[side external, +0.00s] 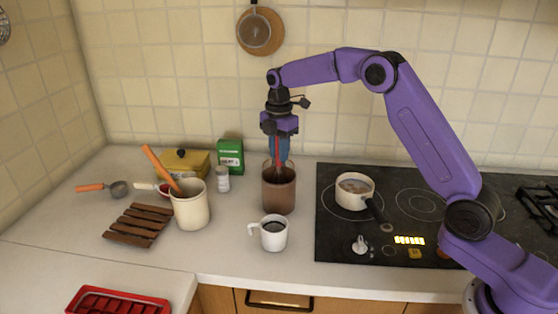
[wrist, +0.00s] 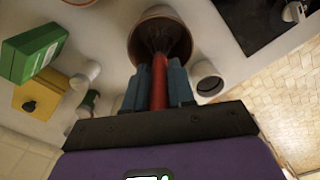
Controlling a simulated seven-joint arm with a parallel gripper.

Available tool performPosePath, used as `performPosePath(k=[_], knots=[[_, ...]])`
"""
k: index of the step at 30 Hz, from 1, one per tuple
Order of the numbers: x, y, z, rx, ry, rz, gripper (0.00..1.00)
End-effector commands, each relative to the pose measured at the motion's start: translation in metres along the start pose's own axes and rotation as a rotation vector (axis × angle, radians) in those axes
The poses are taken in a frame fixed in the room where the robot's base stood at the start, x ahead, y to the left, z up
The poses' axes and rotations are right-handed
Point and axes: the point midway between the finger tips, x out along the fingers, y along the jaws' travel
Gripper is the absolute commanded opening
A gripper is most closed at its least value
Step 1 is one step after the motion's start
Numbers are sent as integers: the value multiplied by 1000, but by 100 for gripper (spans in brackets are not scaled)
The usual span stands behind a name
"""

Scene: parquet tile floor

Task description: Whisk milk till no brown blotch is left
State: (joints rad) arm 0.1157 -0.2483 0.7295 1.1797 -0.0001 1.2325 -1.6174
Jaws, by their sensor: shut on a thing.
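My gripper (side external: 278,148) points down over a tall brown-tinted container (side external: 278,192) on the white counter. In the wrist view my gripper (wrist: 160,85) is shut on the red handle of a whisk (wrist: 159,75). The whisk's dark wire end reaches down inside the container (wrist: 136,46). The contents look dark brown in the wrist view; milk and separate blotches cannot be made out. A small saucepan (side external: 354,191) with pale contents and some brown on its surface sits on the left part of the black hob.
A white mug (side external: 270,234) with dark liquid stands close in front of the container. A cream crock (side external: 191,207), a white-lidded shaker (side external: 222,180), a green box (side external: 231,155) and a yellow box (side external: 183,163) stand to the left. The hob (side external: 400,243) is to the right.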

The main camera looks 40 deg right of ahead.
Motion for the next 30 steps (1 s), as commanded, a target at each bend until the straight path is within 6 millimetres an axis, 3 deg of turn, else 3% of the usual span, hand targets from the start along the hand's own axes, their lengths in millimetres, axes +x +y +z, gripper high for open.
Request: performPosePath(k=[9, 16, 22, 30], knots=[[-61, 1, 0, 1, 0, 6, 0], [-86, -1, 0, -5, -2, 0, 0], [-106, -17, -4, -59, -20, -25, 0], [-110, -49, 52, -33, -51, -71, 0]])
